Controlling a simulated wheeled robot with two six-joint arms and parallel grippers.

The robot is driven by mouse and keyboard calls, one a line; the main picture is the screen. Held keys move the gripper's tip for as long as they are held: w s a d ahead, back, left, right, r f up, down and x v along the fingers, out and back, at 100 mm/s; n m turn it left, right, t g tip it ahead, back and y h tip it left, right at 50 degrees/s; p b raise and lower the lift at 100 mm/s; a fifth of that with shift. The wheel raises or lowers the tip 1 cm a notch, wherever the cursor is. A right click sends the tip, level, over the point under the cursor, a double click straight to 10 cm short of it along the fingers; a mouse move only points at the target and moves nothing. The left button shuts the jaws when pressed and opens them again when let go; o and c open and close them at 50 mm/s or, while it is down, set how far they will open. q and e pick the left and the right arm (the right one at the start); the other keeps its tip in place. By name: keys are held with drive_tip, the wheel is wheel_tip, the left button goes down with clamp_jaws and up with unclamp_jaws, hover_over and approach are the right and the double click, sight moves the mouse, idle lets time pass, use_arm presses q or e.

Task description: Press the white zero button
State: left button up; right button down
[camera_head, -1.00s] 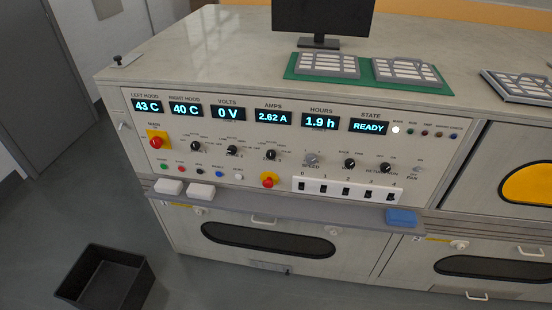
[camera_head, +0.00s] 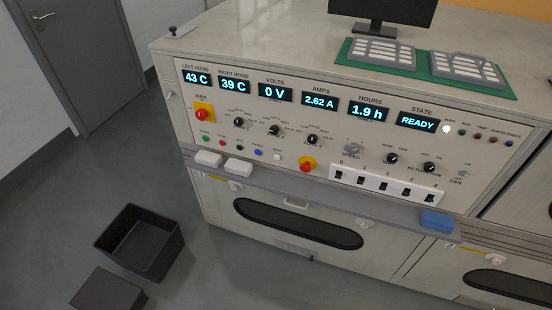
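A small white button (camera_head: 277,154) sits at the right end of a row of small push buttons low on the console's front panel (camera_head: 225,110). Left of it in the row are a blue button (camera_head: 259,151), a black one (camera_head: 241,147), a red one (camera_head: 222,143) and a green one (camera_head: 205,138). Its label is too small to read. A red knob on a yellow base (camera_head: 307,164) is to its right. Neither of my grippers is in view, and nothing covers the button.
A shelf edge below the panel holds two white blocks (camera_head: 208,158) and a blue block (camera_head: 437,220). A strip of several black switches (camera_head: 385,186) is to the right. A dark open bin (camera_head: 139,243) and another dark box (camera_head: 108,290) stand on the floor at left.

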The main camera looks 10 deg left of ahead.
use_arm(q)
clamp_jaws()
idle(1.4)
